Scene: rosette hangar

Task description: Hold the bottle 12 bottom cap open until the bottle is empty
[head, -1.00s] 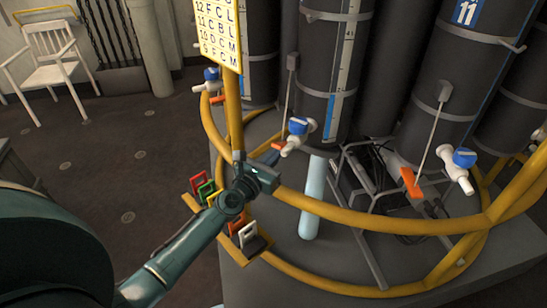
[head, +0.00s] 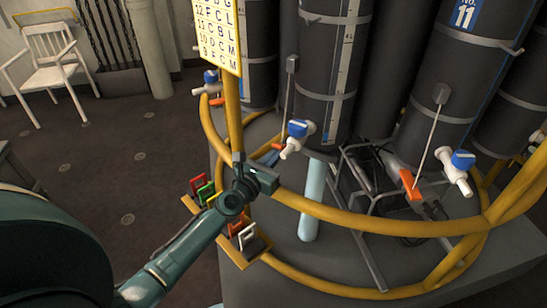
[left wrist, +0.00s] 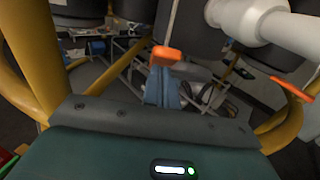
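The bottle I take as bottle 12 is the dark grey cylinder (head: 313,95) in the middle of the head view, left of bottle 11 (head: 460,70). Its number does not show. A pale blue column (head: 312,205), which looks like water, stands under its bottom end. An orange cap piece (left wrist: 167,53) hangs on a thin cord in the left wrist view. My left gripper (head: 275,158) is at this piece beside the white valve with a blue knob (head: 297,137). Its fingers (left wrist: 164,80) look closed on the lower part of the piece. My right gripper is out of view.
A yellow tubular frame (head: 340,212) rings the bottles, close to my left wrist. A yellow letter chart (head: 218,35) hangs on its post. Coloured clips (head: 203,190) sit on a bracket left of my gripper. Open floor (head: 110,170) lies to the left.

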